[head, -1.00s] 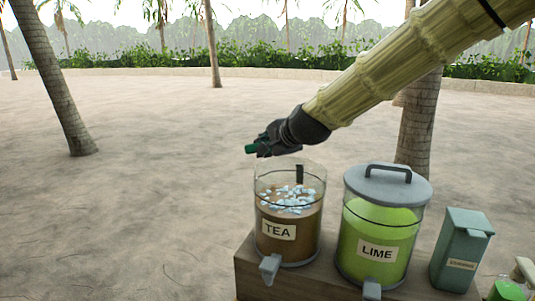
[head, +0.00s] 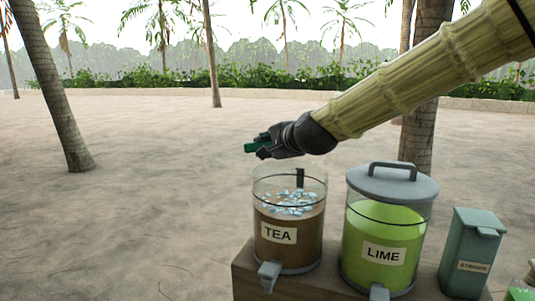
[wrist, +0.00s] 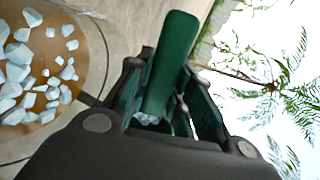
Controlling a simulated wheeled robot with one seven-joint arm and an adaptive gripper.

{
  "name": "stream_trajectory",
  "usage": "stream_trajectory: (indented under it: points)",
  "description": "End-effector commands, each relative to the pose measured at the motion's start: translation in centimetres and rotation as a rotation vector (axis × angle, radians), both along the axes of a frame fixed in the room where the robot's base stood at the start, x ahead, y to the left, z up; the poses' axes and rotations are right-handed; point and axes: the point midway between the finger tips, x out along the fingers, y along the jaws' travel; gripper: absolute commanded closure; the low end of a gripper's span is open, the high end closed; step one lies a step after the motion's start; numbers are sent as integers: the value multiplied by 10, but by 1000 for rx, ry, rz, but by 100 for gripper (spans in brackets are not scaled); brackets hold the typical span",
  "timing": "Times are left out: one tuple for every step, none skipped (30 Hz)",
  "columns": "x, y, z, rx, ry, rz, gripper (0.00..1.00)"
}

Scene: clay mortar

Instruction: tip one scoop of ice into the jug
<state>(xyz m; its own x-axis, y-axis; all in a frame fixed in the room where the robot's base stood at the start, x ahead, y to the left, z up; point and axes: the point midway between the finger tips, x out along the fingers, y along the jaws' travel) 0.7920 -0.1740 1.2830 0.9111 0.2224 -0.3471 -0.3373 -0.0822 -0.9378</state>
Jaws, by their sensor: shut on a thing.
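The tea jug (head: 290,245) is a clear open cylinder of brown tea, labelled TEA. Pale ice pieces (head: 289,203) float on the tea and also show at the left of the wrist view (wrist: 35,75). My gripper (head: 264,147) is above and slightly left of the jug's rim, apart from it. It is shut on a green scoop (head: 252,147), whose flat green part stands up between the fingers in the wrist view (wrist: 172,65). Small whitish bits (wrist: 146,118) show low between the fingers, perhaps ice in the scoop; most of its bowl is hidden.
A lidded lime jug (head: 385,240) stands right of the tea jug, both on a wooden stand (head: 245,277). A grey-green lidded box (head: 470,250) is further right. Palm trunks (head: 55,100) rise from open sand (head: 130,220).

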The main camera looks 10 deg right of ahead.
Motion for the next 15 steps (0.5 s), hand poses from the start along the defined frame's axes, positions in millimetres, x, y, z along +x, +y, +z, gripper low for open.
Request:
stream_trajectory:
  points:
    - [0,0,-3,3,-8,1,100]
    - [-1,0,-3,4,-14,1,100]
    - [-1,0,-3,5,-19,1,100]
    - [-1,0,-3,6,-24,1,100]
    - [-1,0,-3,8,-30,1,100]
    - [-1,0,-3,9,-36,0,100]
    - [-2,0,-3,10,-41,0,100]
    - [-2,0,-4,12,-47,1,100]
    - [-2,0,-4,13,-53,1,100]
    - [-2,0,-4,15,-58,1,100]
    - [-2,0,-4,16,-63,1,100]
    - [-2,-1,-4,18,-71,1,100]
    - [-2,-1,-4,19,-76,1,100]
    - [-2,-1,-4,20,-82,0,100]
    - [-3,0,-3,22,-88,0,100]
